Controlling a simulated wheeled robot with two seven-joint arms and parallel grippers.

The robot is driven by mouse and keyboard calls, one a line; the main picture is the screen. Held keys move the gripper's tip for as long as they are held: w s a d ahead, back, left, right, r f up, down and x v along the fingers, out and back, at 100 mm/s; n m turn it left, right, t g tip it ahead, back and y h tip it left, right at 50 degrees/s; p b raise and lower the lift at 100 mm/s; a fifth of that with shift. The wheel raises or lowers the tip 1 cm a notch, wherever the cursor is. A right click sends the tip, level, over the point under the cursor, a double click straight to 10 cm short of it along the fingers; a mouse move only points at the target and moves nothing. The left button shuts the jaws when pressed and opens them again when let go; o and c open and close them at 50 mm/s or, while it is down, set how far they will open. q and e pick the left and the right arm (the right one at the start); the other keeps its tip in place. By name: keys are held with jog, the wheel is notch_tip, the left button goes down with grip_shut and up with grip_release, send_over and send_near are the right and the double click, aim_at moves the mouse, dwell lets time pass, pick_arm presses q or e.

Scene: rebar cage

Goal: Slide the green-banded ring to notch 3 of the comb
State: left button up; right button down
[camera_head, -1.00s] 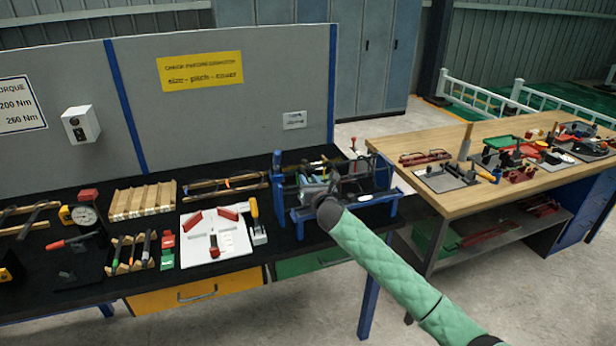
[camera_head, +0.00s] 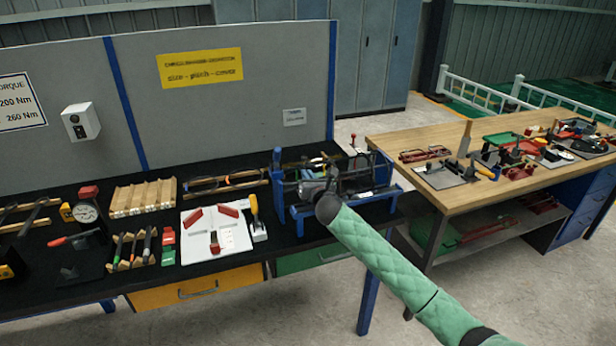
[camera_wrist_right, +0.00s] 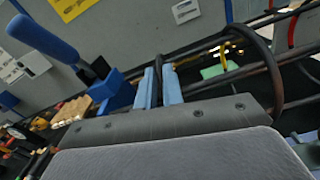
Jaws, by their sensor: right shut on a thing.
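My right gripper (camera_head: 325,183) is at the blue-framed rebar cage (camera_head: 287,195) on the black bench. In the wrist view its pale blue fingers (camera_wrist_right: 159,86) are closed on a thin dark piece, apparently part of a ring. I see no green band on it; the hand hides much of it. Another dark ring (camera_wrist_right: 268,68) stands around the long dark bars (camera_wrist_right: 215,92) to the right of the fingers. I cannot make out the comb's notches. My left gripper is not in view.
A blue upright handle (camera_wrist_right: 45,38) and blue block (camera_wrist_right: 112,92) stand left of the fingers. A white board (camera_head: 232,235) with red pieces and a wooden rack (camera_head: 143,197) lie left of the cage. A wooden table (camera_head: 450,195) stands at right.

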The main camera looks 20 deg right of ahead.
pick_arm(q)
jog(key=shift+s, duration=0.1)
pick_arm(e)
jog(key=shift+d, duration=0.2)
jog(key=c, duration=1.6)
grip_release()
jog(key=shift+o, duration=0.2)
jog(key=s+b, duration=0.1)
jog(key=s, duration=0.2)
jog(key=s+b, duration=0.1)
jog(key=s, duration=0.2)
jog(key=shift+d+f, duration=0.15)
jog(key=shift+f, duration=0.05)
pick_arm(q)
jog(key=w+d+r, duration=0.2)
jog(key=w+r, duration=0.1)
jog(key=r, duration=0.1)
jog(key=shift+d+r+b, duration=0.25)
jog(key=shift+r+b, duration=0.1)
jog(key=shift+b, duration=0.1)
pick_arm(e)
jog(key=shift+s+r, duration=0.15)
jog(key=shift+s, duration=0.7)
